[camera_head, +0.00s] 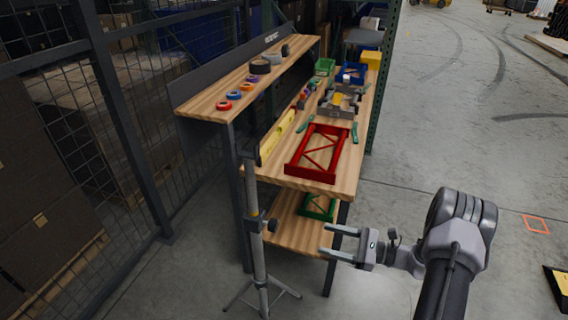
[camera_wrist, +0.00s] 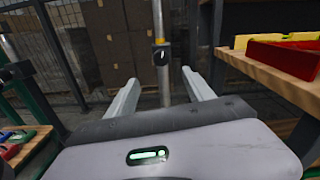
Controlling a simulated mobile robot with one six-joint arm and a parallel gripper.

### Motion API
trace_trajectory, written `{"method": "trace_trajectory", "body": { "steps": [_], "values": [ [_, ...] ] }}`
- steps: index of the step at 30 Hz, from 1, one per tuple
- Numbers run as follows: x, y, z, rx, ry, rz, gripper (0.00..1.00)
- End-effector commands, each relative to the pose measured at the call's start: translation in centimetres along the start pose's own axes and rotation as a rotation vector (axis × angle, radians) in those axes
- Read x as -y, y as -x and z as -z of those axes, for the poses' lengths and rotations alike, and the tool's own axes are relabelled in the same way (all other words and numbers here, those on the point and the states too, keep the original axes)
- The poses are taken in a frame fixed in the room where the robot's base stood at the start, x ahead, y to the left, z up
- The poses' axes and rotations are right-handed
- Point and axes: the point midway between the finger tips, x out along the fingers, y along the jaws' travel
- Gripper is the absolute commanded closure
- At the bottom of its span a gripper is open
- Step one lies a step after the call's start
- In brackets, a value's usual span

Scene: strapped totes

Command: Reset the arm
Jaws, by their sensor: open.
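My gripper (camera_head: 332,242) is open and empty in the head view. It points left, in front of the workbench's near end and to the right of a tripod pole. In the wrist view, its two fingers (camera_wrist: 158,100) are spread apart with nothing between them. My arm comes in from the lower right of the head view and is bent at the wrist.
The wooden workbench (camera_head: 345,190) holds a red frame (camera_head: 318,152), and a green frame (camera_head: 318,207) lies on its lower shelf. A tripod pole (camera_head: 254,220) stands at its near end, also in the wrist view (camera_wrist: 160,75). Floor at right is largely clear.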

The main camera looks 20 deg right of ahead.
Motion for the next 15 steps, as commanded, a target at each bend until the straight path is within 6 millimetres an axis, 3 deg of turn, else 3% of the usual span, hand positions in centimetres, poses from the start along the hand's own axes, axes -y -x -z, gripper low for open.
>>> {"method": "trace_trajectory", "body": {
  "steps": [2, 5, 9, 12, 15],
  "values": [
    [-0.3, -1.3, -2.3, -0.036, 0.044, -0.071, 0.39],
    [-3.0, -4.7, -8.3, -0.154, 0.179, -0.288, 0.39],
    [-10.4, -7.9, -16.8, -0.388, 0.471, -0.628, 0.39],
    [-15.7, -7.9, -21.3, -0.551, 0.725, -0.805, 0.39],
    [-20.2, -6.5, -24.5, -0.703, 1.012, -0.918, 0.39]
  ]
}}
